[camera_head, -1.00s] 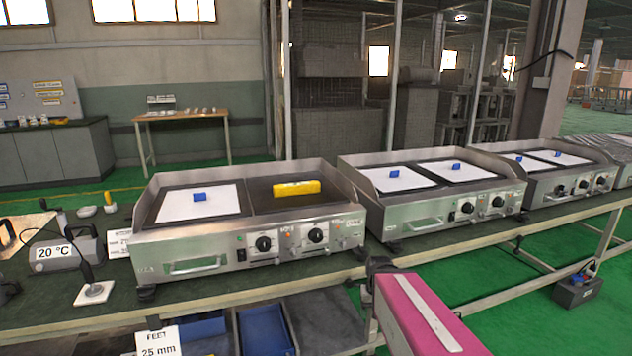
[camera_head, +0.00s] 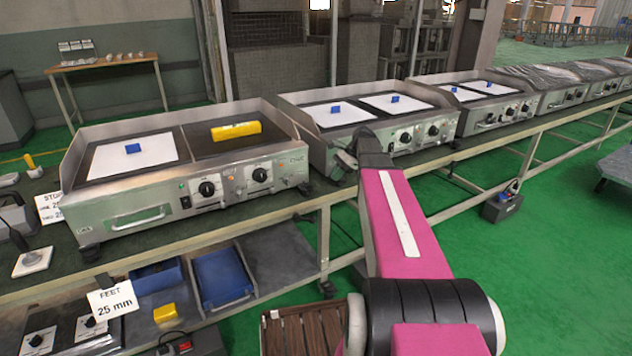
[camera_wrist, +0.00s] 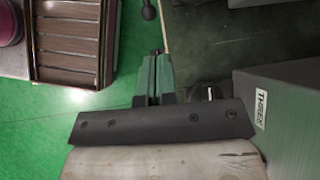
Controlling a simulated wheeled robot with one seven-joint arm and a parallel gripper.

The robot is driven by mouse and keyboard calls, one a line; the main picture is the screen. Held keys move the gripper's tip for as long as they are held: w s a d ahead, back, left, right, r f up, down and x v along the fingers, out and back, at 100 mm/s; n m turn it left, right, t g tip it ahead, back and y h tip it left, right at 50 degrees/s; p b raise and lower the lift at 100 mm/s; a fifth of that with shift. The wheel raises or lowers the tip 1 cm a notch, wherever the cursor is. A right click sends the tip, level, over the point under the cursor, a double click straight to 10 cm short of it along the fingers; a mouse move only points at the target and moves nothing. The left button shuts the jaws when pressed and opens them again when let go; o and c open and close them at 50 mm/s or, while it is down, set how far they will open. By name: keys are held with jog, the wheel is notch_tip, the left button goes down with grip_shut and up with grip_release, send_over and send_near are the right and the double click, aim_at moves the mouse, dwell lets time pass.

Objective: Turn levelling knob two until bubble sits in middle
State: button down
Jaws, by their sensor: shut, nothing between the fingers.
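The nearest griddle (camera_head: 150,212) stands on the long bench with a yellow spirit level (camera_head: 236,131) lying on its dark right plate. The bubble is too small to make out. Two black control knobs (camera_head: 207,189) show on its front, and a black foot (camera_head: 90,252) shows under its front left corner. No knob marked two can be read. My gripper (camera_wrist: 157,54) is shut and empty in the wrist view, left of a grey metal side labelled THREE (camera_wrist: 261,108). A dark foot-like part (camera_wrist: 208,93) lies between them, partly hidden.
More griddles (camera_head: 365,120) run along the bench to the right, with a narrow gap beside the nearest one. A FEET 25 mm card (camera_head: 112,298) hangs at the bench's front edge. Blue bins (camera_head: 222,277) sit on the lower shelf.

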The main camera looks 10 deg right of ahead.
aim_at(309, 187)
jog(key=w+d+r+m+y, duration=0.1)
jog(key=w+d+r+m, duration=0.1)
jog(key=w+d+r, duration=0.15)
jog(key=x, duration=0.7)
jog(key=s+x, duration=0.1)
jog(key=x, duration=0.2)
jog(key=shift+a+r, duration=0.3)
jog(key=shift+a, duration=0.15)
jog(key=shift+s+a+r, duration=0.15)
jog(key=shift+a, duration=1.65)
jog(key=shift+s, duration=0.1)
